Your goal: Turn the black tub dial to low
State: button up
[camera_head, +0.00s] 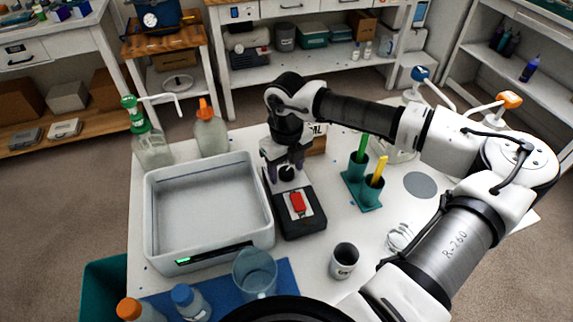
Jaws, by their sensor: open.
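A large pale tub (151,215) stands on the left of the white table. Its front wall carries a black strip (215,256) with a small green light. I cannot make out a dial on that strip. A black unit (305,222) with a red rocker switch (297,204) stands right of the tub. My gripper (287,178) points down over the far end of this unit, open. A round black knob-like part (286,173) shows between the fingers. I cannot tell whether it is the dial or whether the fingers touch it.
A teal holder (362,195) with green and yellow tools stands to the right. A dark cup (344,260) and a clear beaker (256,272) are nearer. A pump bottle (150,146) and an orange-capped bottle (210,135) stand behind the tub. My arm covers the right side.

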jog(key=c, duration=1)
jog(key=shift+f+n+b, duration=0.1)
jog(key=shift+n+b, duration=0.2)
jog(key=shift+b, duration=0.2)
jog(key=n+b, duration=0.2)
jog(key=b, duration=0.1)
jog(key=shift+f+n, duration=0.15)
jog(key=shift+n, duration=0.15)
jog(key=n+b, duration=0.5)
jog(key=n, duration=0.1)
jog(key=n+b, duration=0.1)
jog(key=n, duration=0.2)
jog(key=n+b, duration=0.1)
jog(key=n, duration=0.1)
jog(key=shift+r+n+b, duration=0.2)
jog(key=shift+n+b, duration=0.15)
jog(key=shift+n, duration=0.05)
jog(key=shift+r+n+b, duration=0.1)
jog(key=shift+n+b, duration=0.55)
jog(key=shift+n, duration=1.65)
